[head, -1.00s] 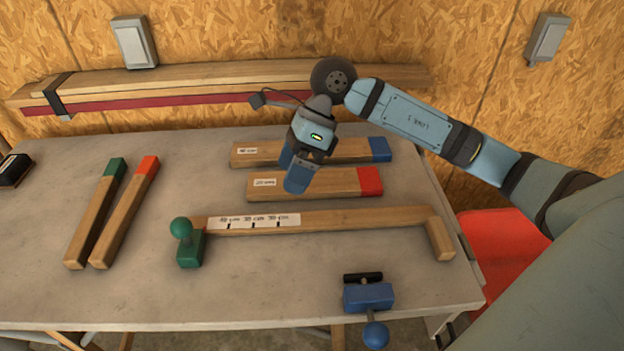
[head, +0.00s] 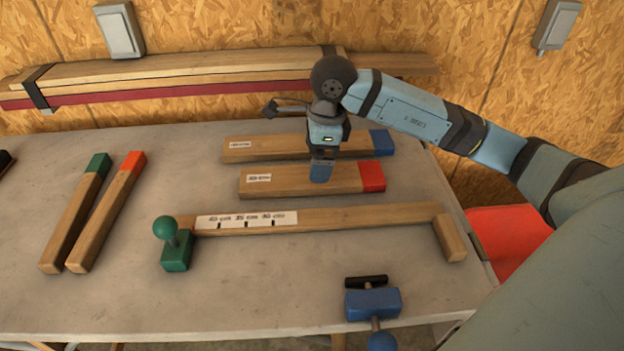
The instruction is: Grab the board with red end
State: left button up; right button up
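The board with the red end (head: 290,179) lies flat on the grey table, its red end to the right and a small white label near its left end. My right gripper (head: 321,172) points down at this board, a little right of its middle, with its blue fingertip over or at the wood. I cannot tell whether the fingers straddle the board or touch it, nor how far apart they are. A board with an orange-red end (head: 108,212) lies slanted at the left. My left gripper is not in view.
A blue-ended board (head: 260,148) lies just behind, and a measuring fixture with a green knob (head: 176,250) lies in front. A green-ended board (head: 75,214) is at the left. A blue clamp (head: 372,303) sits at the front edge. Long planks (head: 190,72) line the back wall.

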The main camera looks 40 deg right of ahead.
jog(key=f, duration=0.2)
jog(key=a+f, duration=0.1)
jog(key=f, duration=0.1)
jog(key=shift+w+f+b, duration=0.15)
jog(key=shift+f+b, duration=0.15)
jog(key=shift+f, duration=0.05)
jog(key=c, duration=0.9)
jog(key=shift+c, duration=0.3)
jog(key=shift+r, duration=0.15)
